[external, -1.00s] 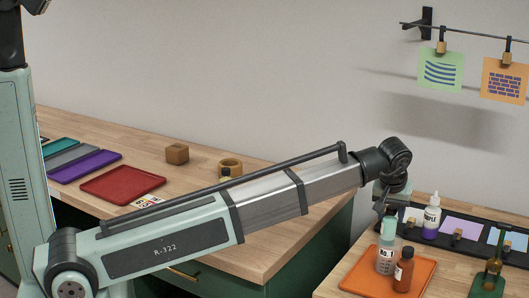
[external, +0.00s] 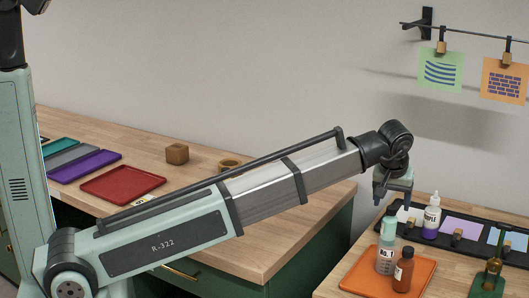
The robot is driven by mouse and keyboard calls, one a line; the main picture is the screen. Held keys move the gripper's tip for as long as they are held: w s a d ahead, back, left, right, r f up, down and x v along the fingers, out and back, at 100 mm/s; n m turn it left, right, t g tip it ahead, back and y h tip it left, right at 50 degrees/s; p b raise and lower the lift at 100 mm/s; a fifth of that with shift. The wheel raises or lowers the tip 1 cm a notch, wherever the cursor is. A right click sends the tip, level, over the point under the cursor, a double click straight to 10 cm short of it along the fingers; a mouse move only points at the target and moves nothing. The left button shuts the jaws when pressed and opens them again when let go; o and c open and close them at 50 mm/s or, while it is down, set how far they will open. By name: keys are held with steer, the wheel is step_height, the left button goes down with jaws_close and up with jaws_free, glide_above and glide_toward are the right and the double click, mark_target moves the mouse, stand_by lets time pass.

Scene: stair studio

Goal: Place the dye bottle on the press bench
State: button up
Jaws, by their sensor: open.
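A small dropper bottle with purple contents and a white cap (external: 432,217), its label partly readable as a colour name, stands upright on the black strip of the right bench. A clear bottle with a teal cap (external: 386,258), marked 8:1, and a brown bottle with a dark cap (external: 403,270) stand upright on an orange tray (external: 355,281). Which one is the dye bottle is not clear. My gripper (external: 392,201) is open, fingers down and empty, above the teal-capped bottle and left of the dropper bottle. The right bench (external: 332,284) holds these; the left bench (external: 265,255) is partly behind my arm.
Red (external: 122,185), purple (external: 84,166) and grey trays lie on the left bench, with a wooden block (external: 177,153) and a round tan item (external: 229,164). A dark green object (external: 491,262) stands at the right bench's right side. Coloured cards hang on the wall rail.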

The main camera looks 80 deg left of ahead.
steer(key=v, duration=0.7)
steer(key=shift+r, duration=0.1)
